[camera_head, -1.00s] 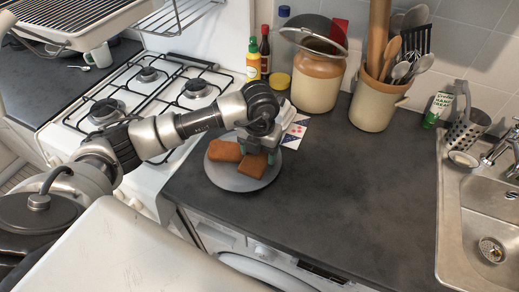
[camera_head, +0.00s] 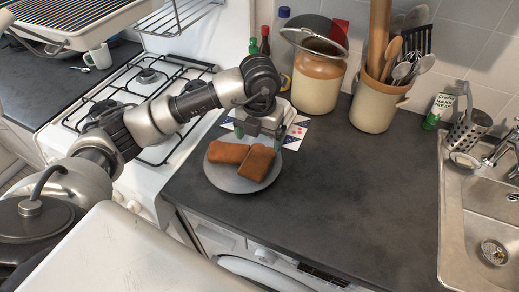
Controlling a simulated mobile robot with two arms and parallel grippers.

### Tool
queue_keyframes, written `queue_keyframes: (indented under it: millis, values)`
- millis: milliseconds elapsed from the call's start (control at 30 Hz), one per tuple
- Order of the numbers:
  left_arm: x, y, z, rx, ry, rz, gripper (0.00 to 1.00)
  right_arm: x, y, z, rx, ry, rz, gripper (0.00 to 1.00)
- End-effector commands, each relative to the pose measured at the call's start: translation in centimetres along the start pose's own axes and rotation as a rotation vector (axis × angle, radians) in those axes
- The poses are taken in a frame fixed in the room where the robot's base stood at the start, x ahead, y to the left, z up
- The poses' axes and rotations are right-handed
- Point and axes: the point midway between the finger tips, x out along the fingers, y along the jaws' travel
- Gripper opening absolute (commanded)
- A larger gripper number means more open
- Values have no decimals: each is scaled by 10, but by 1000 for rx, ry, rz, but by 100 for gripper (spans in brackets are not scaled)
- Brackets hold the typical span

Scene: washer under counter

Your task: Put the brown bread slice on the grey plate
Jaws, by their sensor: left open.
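The grey plate (camera_head: 236,184) lies on the dark counter, right of the hob. Two brown bread slices lie on it. The left bread slice (camera_head: 228,153) lies on the plate, and the right bread slice (camera_head: 257,163) lies beside it, seeming to overlap or touch its edge. My left gripper (camera_head: 260,138) is open just above and behind the slices, over the plate's back edge, with nothing between its fingers. My right gripper is not in view.
Behind stand a brown-and-cream jar (camera_head: 318,80), a utensil crock (camera_head: 378,98) and several bottles. A patterned card (camera_head: 295,134) lies behind the plate. The sink (camera_head: 485,215) is at right. The counter's middle is clear.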

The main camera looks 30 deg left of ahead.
Motion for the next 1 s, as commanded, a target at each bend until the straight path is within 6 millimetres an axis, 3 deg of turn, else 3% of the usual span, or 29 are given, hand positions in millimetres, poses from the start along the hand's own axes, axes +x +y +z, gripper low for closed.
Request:
queue_keyframes:
  millis: [200,333,1000]
  values:
    - [-41,0,1,1,-3,-1,90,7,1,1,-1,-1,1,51]
    - [-55,0,0,2,0,-1,90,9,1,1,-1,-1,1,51]
    - [-61,0,0,1,1,0,90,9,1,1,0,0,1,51]
